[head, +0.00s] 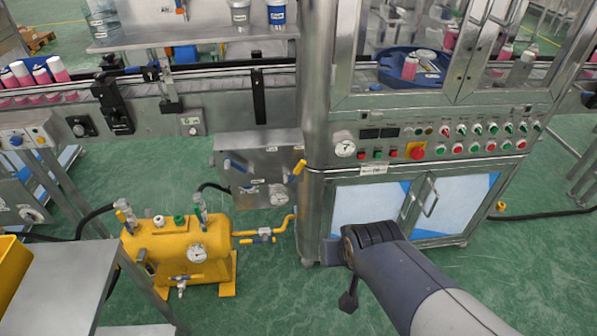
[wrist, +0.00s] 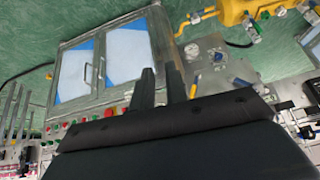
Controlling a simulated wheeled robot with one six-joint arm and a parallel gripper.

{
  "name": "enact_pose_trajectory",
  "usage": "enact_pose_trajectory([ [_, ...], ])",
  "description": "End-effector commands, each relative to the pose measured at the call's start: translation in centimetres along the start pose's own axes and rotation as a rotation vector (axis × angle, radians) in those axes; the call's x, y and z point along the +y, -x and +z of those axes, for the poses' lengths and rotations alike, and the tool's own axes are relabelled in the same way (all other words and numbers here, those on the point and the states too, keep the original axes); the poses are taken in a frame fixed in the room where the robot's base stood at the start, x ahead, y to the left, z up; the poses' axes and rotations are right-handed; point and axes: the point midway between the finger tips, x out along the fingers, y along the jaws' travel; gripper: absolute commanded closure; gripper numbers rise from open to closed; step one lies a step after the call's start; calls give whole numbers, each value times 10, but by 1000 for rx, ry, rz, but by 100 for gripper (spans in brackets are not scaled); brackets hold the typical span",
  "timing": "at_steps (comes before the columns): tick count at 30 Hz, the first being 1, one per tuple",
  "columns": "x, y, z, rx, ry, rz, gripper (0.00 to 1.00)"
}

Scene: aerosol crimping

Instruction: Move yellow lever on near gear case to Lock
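The near gear case (head: 258,160) is a grey metal box fixed to the left of the cabinet machine in the head view. Its short yellow lever (head: 299,167) sticks out at the right edge, tilted up to the right. In the wrist view the gear case (wrist: 212,60) lies right of centre, and the yellow lever (wrist: 194,88) shows just right of my fingers. The lever's label is too small to read. My gripper (wrist: 162,82) has two dark fingers standing apart with nothing between them. It seems clear of the lever. In the head view its fingers are hard to make out.
A yellow tank (head: 180,252) with gauge and valves stands left below the gear case, joined by a yellow pipe (head: 284,228). A blue handle (head: 236,165) is also on the case. The cabinet's button panel (head: 440,138) and door handles (head: 428,196) jut near my arm.

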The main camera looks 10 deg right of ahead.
Motion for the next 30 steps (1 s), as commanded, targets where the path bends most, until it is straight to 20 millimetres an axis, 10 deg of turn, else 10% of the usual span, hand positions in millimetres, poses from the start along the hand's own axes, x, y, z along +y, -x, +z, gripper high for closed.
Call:
enact_pose_trajectory([
  [18, 28, -180, -118, 567, -1035, -393, 100],
  [30, 32, -262, -139, 537, -1563, -1074, 100],
])
